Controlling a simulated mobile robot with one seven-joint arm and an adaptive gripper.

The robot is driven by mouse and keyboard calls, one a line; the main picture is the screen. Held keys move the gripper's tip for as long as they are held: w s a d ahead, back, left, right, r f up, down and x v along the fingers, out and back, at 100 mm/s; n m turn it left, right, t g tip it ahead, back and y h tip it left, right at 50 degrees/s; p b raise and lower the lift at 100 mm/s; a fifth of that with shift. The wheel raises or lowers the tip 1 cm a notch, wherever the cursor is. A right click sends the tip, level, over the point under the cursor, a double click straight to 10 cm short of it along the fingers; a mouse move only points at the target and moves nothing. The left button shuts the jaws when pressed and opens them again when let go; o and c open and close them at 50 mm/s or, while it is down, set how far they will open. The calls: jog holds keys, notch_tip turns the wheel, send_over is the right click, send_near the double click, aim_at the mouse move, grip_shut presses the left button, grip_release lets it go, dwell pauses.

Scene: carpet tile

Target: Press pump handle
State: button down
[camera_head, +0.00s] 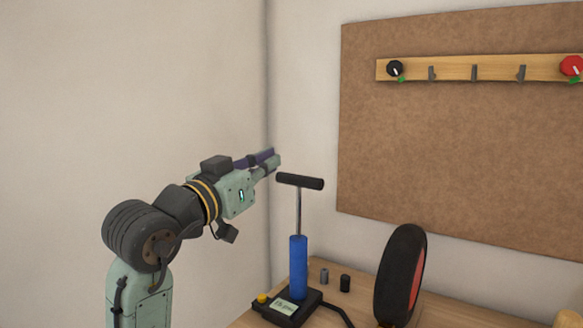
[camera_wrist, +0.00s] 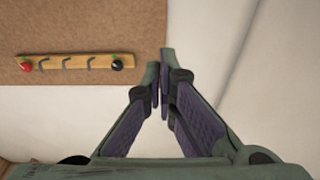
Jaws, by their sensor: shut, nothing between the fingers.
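The pump stands upright on the wooden table, with a blue barrel (camera_head: 298,266), a thin metal rod and a black T-shaped handle (camera_head: 300,181) at the top. The handle is raised well above the barrel. My gripper (camera_head: 277,158) is in the head view just left of and slightly above the handle, with its fingers together and empty. The two do not clearly touch; their depth gap is hard to tell. In the wrist view my gripper (camera_wrist: 163,62) shows its fingertips close together, and the pump is not visible there.
The pump's black base (camera_head: 287,308) carries a label, and a hose leads right. A corkboard with a hook rail (camera_head: 475,70) hangs behind. The wall corner is close behind my gripper.

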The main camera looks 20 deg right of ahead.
notch_tip(320, 180, up, 2)
jog(key=p, duration=0.4)
send_over(300, 220)
jog(key=a, duration=0.1)
jog(key=shift+s+a+f+p, duration=0.1)
jog(key=shift+s+f+p, duration=0.1)
jog(key=shift+f, duration=0.5)
jog(key=shift+s+a+f+p, duration=0.1)
jog(key=shift+s+f, duration=0.15)
jog(key=shift+f, duration=0.45)
jog(key=shift+s+a+f+p, duration=0.1)
jog(key=shift+s+f, duration=0.1)
jog(key=shift+f, duration=0.5)
notch_tip(300, 220, down, 13)
jog(key=b, duration=0.9)
jog(key=shift+r, duration=0.15)
